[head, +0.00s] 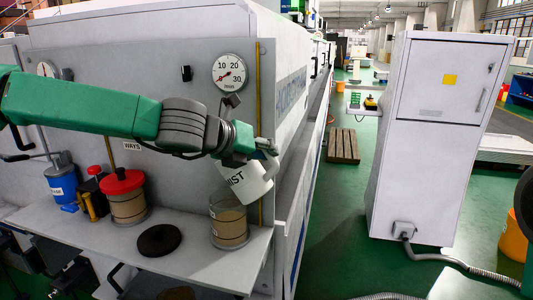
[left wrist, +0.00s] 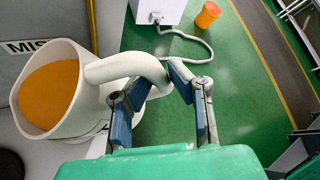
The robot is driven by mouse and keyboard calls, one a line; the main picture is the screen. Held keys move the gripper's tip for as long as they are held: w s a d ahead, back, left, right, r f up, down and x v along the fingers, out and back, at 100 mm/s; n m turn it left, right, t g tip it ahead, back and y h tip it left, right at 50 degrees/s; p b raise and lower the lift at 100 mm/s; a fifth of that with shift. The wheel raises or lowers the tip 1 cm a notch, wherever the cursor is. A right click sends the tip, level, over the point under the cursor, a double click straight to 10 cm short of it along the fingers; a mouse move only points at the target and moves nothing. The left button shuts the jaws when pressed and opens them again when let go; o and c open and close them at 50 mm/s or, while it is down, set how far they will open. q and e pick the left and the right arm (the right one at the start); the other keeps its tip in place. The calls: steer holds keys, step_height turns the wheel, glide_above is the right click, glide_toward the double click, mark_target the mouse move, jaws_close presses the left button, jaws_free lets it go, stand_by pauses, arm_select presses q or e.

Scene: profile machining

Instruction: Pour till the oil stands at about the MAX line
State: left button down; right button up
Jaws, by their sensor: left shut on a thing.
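My left gripper (head: 268,150) is shut on the handle of a white jug (head: 254,188), also seen in the left wrist view (left wrist: 82,92). Orange oil (left wrist: 47,95) lies inside the jug. The reservoir stands open on the shelf, with tan oil in its lower part and dark lines around it. Which line is MAX, and the exact level against it, are too small to tell. I see no stream of oil. My right gripper is not in view.
A black lid (head: 159,240) lies on the grey shelf (head: 205,268) left of the reservoir. A red-capped reservoir (head: 127,200) and a blue container (head: 62,182) stand further left. A gauge (head: 229,72) is on the panel above. A white cabinet (head: 430,140) stands right, across the green floor.

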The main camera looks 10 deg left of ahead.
arm_select(q)
steer(key=shift+a, duration=0.1)
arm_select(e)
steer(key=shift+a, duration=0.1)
arm_select(q)
steer(key=shift+a, duration=0.15)
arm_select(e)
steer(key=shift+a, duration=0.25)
arm_select(q)
steer(key=shift+d+r, duration=0.15)
steer(key=shift+d, duration=0.45)
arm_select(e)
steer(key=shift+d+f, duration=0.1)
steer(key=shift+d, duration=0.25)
arm_select(q)
steer(key=shift+a, duration=0.15)
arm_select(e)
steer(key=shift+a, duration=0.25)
arm_select(q)
steer(key=shift+d, duration=0.2)
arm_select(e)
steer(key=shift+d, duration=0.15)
arm_select(q)
steer(key=shift+a, duration=0.1)
steer(key=shift+r+n+h+b, duration=0.25)
steer(key=shift+n+h+b, duration=0.15)
steer(key=shift+h+b, duration=0.15)
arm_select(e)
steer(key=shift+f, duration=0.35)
